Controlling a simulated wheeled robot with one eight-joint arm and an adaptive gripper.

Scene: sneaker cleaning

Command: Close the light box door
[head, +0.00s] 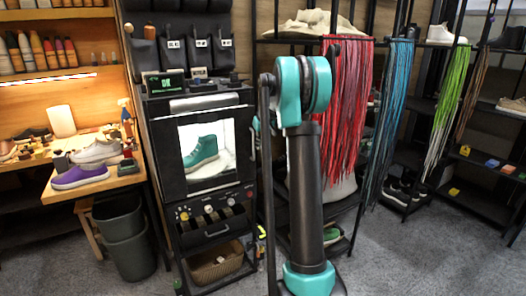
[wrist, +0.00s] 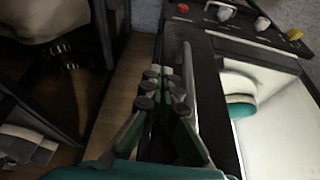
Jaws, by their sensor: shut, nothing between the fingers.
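The light box (head: 160,140) is a black cabinet left of my arm in the head view. A teal shoe (head: 201,152) stands in its bright white interior, seen through the black-framed front. The wrist view shows the lit interior (wrist: 285,125) and part of the shoe (wrist: 240,106) at the right. My gripper (wrist: 163,80) is shut and empty, its fingertips beside a dark upright frame (wrist: 212,105) with a grey bar (wrist: 188,75). I cannot tell whether they touch. In the head view my gripper is mostly hidden. How far the door stands open is not clear.
Knobs (head: 208,209) line the panel below the window; a wicker basket (head: 215,263) sits underneath. A bin (head: 125,235) and workbench (head: 95,180) stand left. Red laces (head: 345,120) hang from a rack at right. The floor at front right is clear.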

